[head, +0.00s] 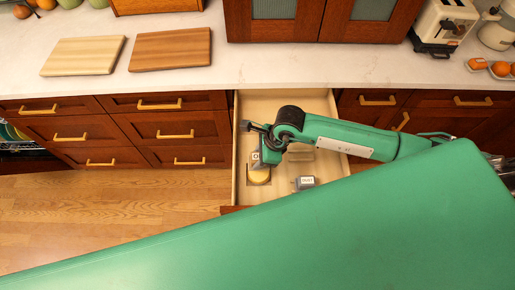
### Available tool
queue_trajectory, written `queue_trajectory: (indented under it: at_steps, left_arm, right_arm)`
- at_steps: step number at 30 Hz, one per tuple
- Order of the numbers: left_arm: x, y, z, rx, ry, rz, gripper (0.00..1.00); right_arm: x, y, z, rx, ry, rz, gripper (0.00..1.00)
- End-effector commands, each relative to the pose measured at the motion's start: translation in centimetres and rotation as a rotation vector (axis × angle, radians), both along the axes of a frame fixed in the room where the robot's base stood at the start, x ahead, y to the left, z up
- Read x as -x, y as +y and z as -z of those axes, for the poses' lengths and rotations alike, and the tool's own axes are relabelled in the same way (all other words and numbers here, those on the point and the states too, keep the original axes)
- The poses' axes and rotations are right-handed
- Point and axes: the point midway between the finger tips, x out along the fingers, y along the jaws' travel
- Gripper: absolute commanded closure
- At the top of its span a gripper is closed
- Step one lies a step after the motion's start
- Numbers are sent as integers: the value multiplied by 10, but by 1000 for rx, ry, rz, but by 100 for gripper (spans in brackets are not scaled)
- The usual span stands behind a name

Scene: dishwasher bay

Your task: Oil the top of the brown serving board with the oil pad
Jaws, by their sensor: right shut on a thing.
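The brown serving board (170,50) lies flat on the pale counter at the upper left. My right gripper (258,150) reaches down into the open drawer and is shut on a small pad with a yellowish underside (260,176), which I take to be the oil pad. Its white label is partly hidden by the gripper. I cannot tell whether the pad is still touching the drawer floor. My left gripper is not in view.
A pale board (83,56) lies left of the brown one. A grey labelled block (305,182) and a clear container (300,154) are in the open drawer (235,180). A toaster (444,22) stands at the right. The counter's middle front is clear.

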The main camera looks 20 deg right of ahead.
Motion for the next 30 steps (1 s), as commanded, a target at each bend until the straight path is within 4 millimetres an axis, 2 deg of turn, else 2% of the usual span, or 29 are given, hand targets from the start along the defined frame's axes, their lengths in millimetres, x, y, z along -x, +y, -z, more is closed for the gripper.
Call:
queue_trajectory:
  at_steps: [18, 30]
  left_arm:
    - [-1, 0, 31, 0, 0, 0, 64]
    - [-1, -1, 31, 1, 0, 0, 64]
  right_arm:
    - [0, 0, 56, 0, 1, 1, 84]
    - [0, 0, 58, 0, 1, 0, 84]
